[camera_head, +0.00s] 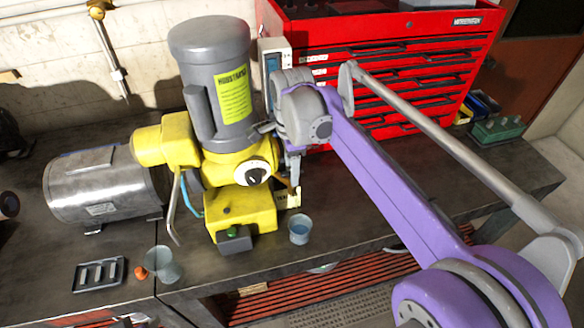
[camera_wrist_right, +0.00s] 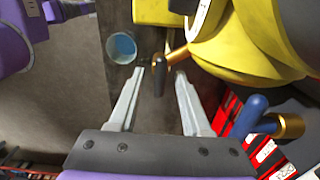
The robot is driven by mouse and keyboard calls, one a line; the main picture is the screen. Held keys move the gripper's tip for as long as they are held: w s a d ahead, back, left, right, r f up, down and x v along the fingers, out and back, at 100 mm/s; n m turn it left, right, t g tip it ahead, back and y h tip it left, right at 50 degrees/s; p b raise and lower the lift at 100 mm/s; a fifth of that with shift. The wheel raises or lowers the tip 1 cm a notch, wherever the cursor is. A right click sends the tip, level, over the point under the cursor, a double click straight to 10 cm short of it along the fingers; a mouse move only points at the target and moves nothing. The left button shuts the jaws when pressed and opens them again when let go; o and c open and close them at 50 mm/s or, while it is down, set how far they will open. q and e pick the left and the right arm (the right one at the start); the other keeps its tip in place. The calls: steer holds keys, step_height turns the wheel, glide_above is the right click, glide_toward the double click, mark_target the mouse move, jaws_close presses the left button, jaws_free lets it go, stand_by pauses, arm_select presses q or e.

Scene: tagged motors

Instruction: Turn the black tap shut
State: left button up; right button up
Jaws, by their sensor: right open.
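The black tap (camera_wrist_right: 158,76) is a short dark handle on a brass stem, on the side of the yellow pump body (camera_wrist_right: 262,40). In the right wrist view my right gripper (camera_wrist_right: 160,72) is open, and the handle stands between its two pale fingertips with a gap on each side. In the head view the right gripper (camera_head: 293,168) is beside the yellow machine, and the tap is mostly hidden there. A second tap with a blue handle (camera_wrist_right: 249,116) is to the right of the fingers. Part of my left arm (camera_wrist_right: 22,35) shows at the left; its fingers are unclear.
A cup of blue liquid (camera_head: 299,229) stands near the bench front. A grey motor (camera_head: 212,80) with a yellow label tops the machine. A steel motor (camera_head: 100,187) lies left. A red tool chest (camera_head: 385,70) stands behind.

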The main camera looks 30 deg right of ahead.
arm_select(q)
steer(key=shift+w+r+p, duration=0.2)
steer(key=shift+r+p, duration=0.1)
steer(key=shift+r, duration=0.2)
arm_select(e)
step_height(320, 180, up, 11)
arm_select(q)
steer(key=shift+s, duration=0.1)
arm_select(e)
steer(key=shift+s+f, duration=0.1)
steer(key=shift+f, duration=0.1)
